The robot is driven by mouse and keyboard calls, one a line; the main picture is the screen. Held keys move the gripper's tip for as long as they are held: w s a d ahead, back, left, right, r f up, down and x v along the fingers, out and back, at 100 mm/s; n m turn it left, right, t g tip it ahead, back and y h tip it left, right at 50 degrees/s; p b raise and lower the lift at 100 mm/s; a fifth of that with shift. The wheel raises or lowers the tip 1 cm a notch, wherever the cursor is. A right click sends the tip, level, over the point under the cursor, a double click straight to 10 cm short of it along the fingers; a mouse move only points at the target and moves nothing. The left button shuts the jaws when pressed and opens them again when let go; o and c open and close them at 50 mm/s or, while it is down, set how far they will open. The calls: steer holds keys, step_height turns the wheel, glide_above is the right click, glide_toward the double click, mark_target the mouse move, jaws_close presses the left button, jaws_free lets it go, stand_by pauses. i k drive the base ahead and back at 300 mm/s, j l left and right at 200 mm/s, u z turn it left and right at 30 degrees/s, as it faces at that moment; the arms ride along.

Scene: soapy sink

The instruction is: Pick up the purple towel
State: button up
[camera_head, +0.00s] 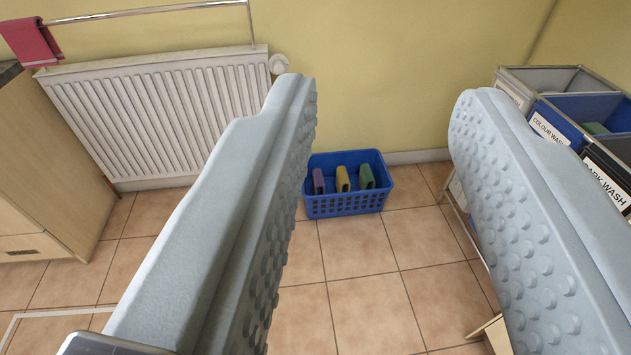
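A blue basket (345,206) stands on the tiled floor against the yellow wall, in the middle of the view. Three folded cloths stand upright in it side by side. The purple towel (318,181) is the leftmost, with a yellow cloth (342,179) in the middle and a green cloth (366,177) at the right. The lower parts of the cloths are hidden by the basket's front wall. My gripper (381,95) is open and empty, with its two grey fingers wide apart. The basket shows between the fingers, farther away and lower down, and the left finger hides a little of the basket's left edge.
A white radiator (155,110) is on the wall at the left, below a metal rail with a pink towel (32,42). A wooden cabinet (45,165) stands at far left. Labelled laundry bins (545,130) stand at right. The floor (375,295) before the basket is clear.

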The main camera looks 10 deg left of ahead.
mark_target(317, 177)
steer(key=i+j, duration=0.2)
steer(key=i, duration=0.3)
steer(key=i+j, duration=0.2)
steer(key=i, duration=0.35)
steer(key=i+j+z, duration=0.1)
steer(key=i+j, duration=0.15)
steer(key=i, duration=0.25)
steer(key=i+j, duration=0.25)
steer(key=i, duration=0.3)
